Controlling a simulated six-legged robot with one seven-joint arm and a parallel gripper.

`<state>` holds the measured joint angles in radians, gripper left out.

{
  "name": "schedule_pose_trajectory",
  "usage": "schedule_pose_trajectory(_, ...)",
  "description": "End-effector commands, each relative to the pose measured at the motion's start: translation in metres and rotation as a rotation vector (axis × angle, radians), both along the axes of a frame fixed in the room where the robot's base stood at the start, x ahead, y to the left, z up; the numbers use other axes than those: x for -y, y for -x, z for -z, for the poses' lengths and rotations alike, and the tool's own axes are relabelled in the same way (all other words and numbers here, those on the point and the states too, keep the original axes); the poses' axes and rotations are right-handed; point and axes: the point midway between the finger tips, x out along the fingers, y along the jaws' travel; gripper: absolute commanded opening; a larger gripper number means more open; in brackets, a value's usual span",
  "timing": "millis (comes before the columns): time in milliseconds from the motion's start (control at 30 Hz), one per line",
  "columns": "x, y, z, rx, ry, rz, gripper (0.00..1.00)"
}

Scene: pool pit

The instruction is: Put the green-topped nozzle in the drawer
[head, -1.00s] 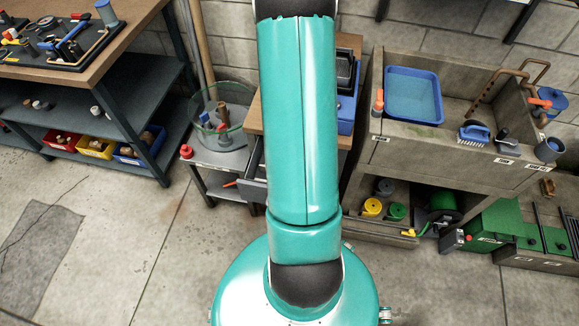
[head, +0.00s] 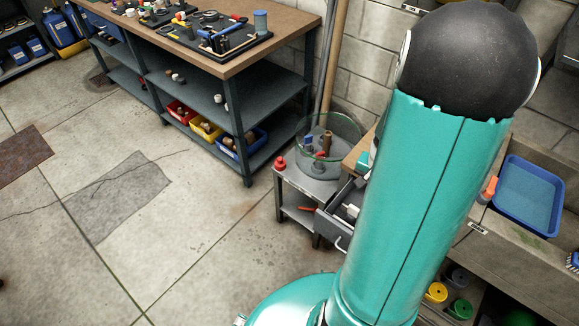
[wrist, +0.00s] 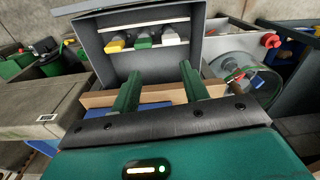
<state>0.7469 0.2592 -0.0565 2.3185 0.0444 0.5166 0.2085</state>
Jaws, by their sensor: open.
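The drawer (head: 327,228) is pulled out of the wood-topped cabinet in the head view, partly hidden by my arm. In the wrist view the open drawer (wrist: 108,72) lies beyond my fingertips. Inside it are a yellow-ended piece (wrist: 115,45), a green-ended piece (wrist: 143,43) and a whitish piece (wrist: 170,38). I cannot tell whether the green-ended piece is the green-topped nozzle; no other candidate shows clearly. My gripper (wrist: 159,67) is open, its two green fingers apart over the cabinet's near edge, with nothing seen between them. The gripper is hidden in the head view.
A glass bowl (head: 345,128) with upright items stands on a small grey table, beside a red knob-like object (head: 280,163). The workbench (head: 285,30) is behind left. A sink unit with a blue tray (head: 530,195) is at right. The floor at left is clear.

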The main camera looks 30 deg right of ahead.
Motion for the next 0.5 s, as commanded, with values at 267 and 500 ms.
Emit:
schedule_pose_trajectory(267, -0.094, -0.051, -0.110, 0.126, 0.096, -0.352, 0.45)
schedule_pose_trajectory(500, -0.182, -0.048, -0.185, 0.236, 0.165, -0.645, 0.45)
